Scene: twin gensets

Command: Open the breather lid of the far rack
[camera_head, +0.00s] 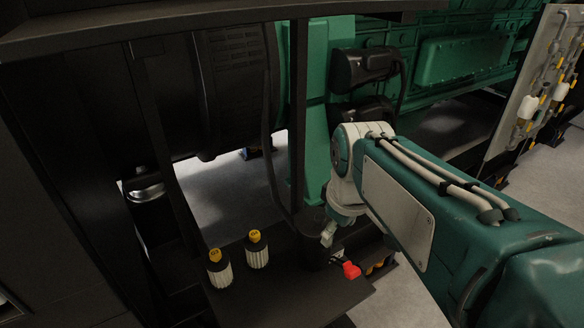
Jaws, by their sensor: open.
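My arm reaches in from the right, and its white wrist bends down over a dark rack. My gripper (328,236) is small in the picture, open and empty, above the rack's right end. No breather lid can be told for sure. Two ribbed pale cylinders with yellow caps, a left one (219,269) and a right one (256,249), stand upright on the dark shelf (285,298), left of my gripper and apart from it. A red piece (351,270) sits at the shelf's right edge, just below my gripper. I cannot tell whether it is a lid.
A dark round machine body (235,85) and green engine (465,60) stand behind. A dark upright post (298,110) rises near my wrist. A panel with pipes and yellow fittings (545,85) stands at far right. Grey floor (400,300) is clear at lower right.

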